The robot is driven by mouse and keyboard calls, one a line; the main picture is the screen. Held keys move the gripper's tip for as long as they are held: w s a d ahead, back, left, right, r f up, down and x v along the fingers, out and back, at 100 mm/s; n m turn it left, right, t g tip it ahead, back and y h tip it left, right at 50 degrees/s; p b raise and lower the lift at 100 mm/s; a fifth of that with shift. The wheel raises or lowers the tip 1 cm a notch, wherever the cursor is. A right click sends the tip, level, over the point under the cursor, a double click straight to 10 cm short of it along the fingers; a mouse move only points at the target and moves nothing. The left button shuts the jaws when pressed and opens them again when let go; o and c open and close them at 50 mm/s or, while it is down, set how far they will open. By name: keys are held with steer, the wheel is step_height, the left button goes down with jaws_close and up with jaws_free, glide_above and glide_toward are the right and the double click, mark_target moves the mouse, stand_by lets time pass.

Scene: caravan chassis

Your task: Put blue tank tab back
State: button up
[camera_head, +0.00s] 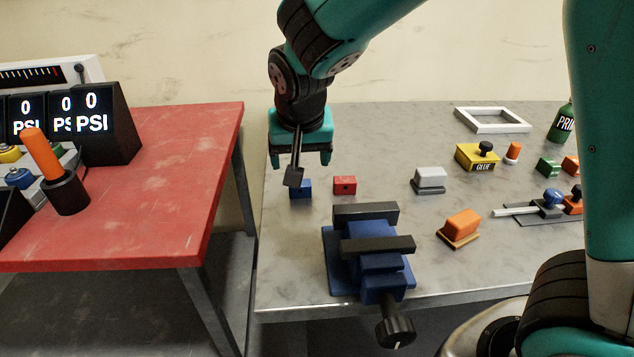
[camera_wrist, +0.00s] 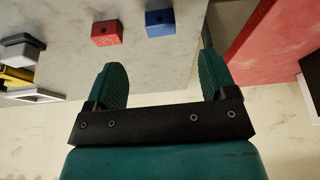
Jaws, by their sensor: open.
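A small blue block (camera_head: 305,187), the piece that best fits the blue tank tab, sits on the grey table near its left edge. A dark part at my gripper covers some of it in the head view. In the wrist view the blue block (camera_wrist: 160,23) lies beyond the fingertips, between their lines. My gripper (camera_head: 301,158) is open and empty above and behind the block, apart from it. Its two green fingers (camera_wrist: 162,68) are spread wide in the wrist view. No tank is clearly identifiable.
A red block (camera_head: 345,185) sits close right of the blue one. A blue vise (camera_head: 340,262) stands in front. A grey block (camera_head: 430,178), an orange block (camera_head: 461,224) and a yellow glue box (camera_head: 470,158) lie to the right. A red table (camera_head: 170,180) stands left, across a gap.

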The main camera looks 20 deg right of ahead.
steer(key=s+a+r+n+g+y, duration=0.1)
steer(key=s+n, duration=0.4)
steer(key=s, duration=0.7)
steer(key=s+a+r+n+g+y, duration=0.1)
steer(key=s+r+n+g+y, duration=0.2)
steer(key=s, duration=0.9)
steer(key=shift+a+r+n+y, duration=0.3)
steer(key=shift+r+n+y, duration=0.25)
steer(key=shift+n, duration=0.55)
steer(key=shift+f, duration=0.1)
